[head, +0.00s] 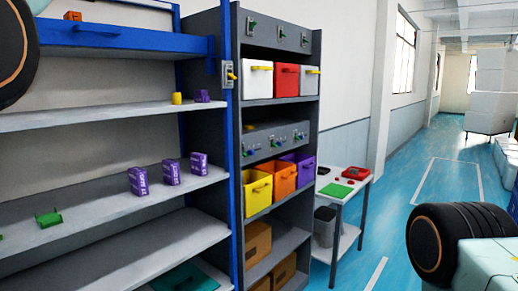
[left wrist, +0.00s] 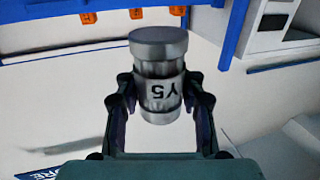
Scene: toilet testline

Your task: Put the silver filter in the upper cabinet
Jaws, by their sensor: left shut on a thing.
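Neither the filter nor my left gripper shows in the head view. My right gripper is in neither view. I cannot tell for certain which part is the upper cabinet; a blue upper level (head: 130,40) tops the shelf rack at the left in the head view.
The rack's shelves hold purple boxes (head: 171,172), a yellow cylinder (head: 177,98) and a green part (head: 48,218). A dark cabinet (head: 285,109) beside it holds coloured bins. A small table (head: 345,172) stands further right. Blue floor (head: 405,190) is open beyond.

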